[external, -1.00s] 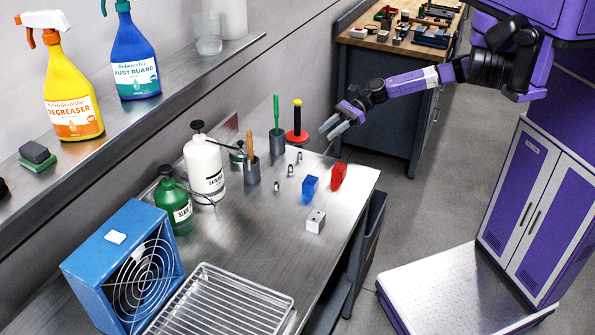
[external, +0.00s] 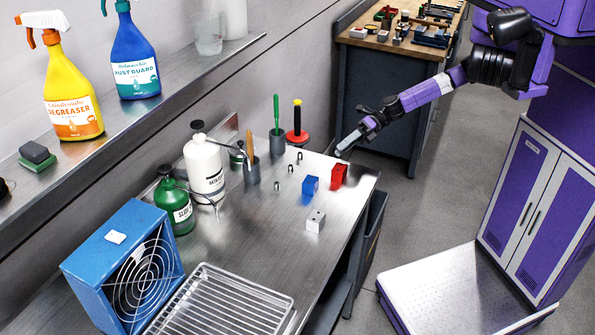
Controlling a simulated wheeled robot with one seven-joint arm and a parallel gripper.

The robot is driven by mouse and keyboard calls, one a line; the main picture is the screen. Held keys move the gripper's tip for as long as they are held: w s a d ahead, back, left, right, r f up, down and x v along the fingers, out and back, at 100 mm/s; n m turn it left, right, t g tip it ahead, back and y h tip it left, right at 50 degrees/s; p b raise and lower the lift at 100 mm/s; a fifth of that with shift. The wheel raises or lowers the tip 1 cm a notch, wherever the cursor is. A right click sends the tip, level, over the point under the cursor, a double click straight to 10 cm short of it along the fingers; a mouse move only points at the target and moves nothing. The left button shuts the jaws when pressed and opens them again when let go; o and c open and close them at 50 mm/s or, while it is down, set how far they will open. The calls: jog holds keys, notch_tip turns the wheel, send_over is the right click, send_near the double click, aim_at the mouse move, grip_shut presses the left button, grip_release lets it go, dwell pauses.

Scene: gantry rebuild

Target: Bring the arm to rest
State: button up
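My arm reaches in from the upper right in the external view, angled down to the left. My gripper (external: 345,146) hangs near the far right corner of the steel workbench (external: 240,245), just above and behind the red block (external: 339,176). It appears apart from the block and nothing shows in it. Its fingers are seen nearly edge-on, so I cannot tell whether they are open or shut.
Near the gripper stand a blue block (external: 310,185), a grey block (external: 316,221), several small metal pieces and a red stand with a black post (external: 297,124). A wooden-topped bench (external: 380,115) stands behind. The floor to the right (external: 425,200) is clear.

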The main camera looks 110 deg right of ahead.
jog(key=s+a+r+m+p, duration=0.1)
jog(key=s+a+m, duration=0.3)
jog(key=a+m, duration=0.35)
jog(key=s+a+r+m+p, duration=0.1)
jog(key=s+a+m, duration=0.45)
jog(key=a, duration=0.25)
jog(key=s+a+r+m+t+h+p, duration=0.1)
jog(key=s+a+r+m+h+p, duration=0.2)
jog(key=a+r+m, duration=0.7)
jog(key=a+m+h+p, duration=0.1)
jog(key=a+m, duration=0.1)
jog(key=m, duration=0.1)
jog(key=shift+a+m, duration=0.3)
jog(key=shift+a, duration=0.1)
